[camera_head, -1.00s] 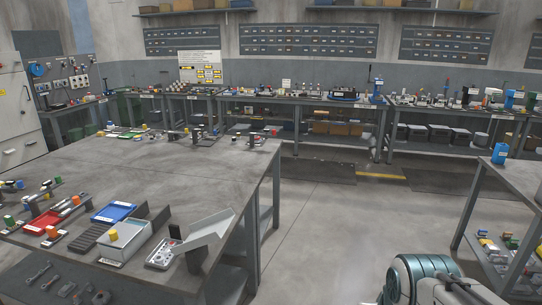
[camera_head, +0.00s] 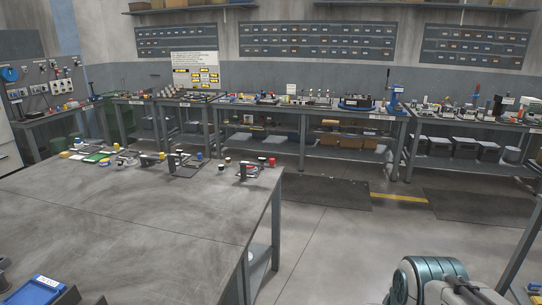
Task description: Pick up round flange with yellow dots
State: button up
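I cannot make out a round flange with yellow dots for certain in the head view. Several small parts stand along the far edge of the large grey table (camera_head: 130,212), among them a dark fixture with an upright post (camera_head: 182,165) and small red, yellow and white pieces (camera_head: 262,163), too small to tell apart. Part of my arm shows at the bottom right, but my gripper is not in the picture.
A blue tray (camera_head: 38,290) lies at the table's near left corner. A long workbench (camera_head: 300,110) crowded with tools runs along the back wall. Dark floor mats (camera_head: 325,192) lie before it. Clear floor (camera_head: 345,250) lies right of the table.

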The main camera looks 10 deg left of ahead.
aim_at(130, 161)
jog(key=i, duration=6.25)
jog(key=u, duration=2.3)
jog(key=i, duration=3)
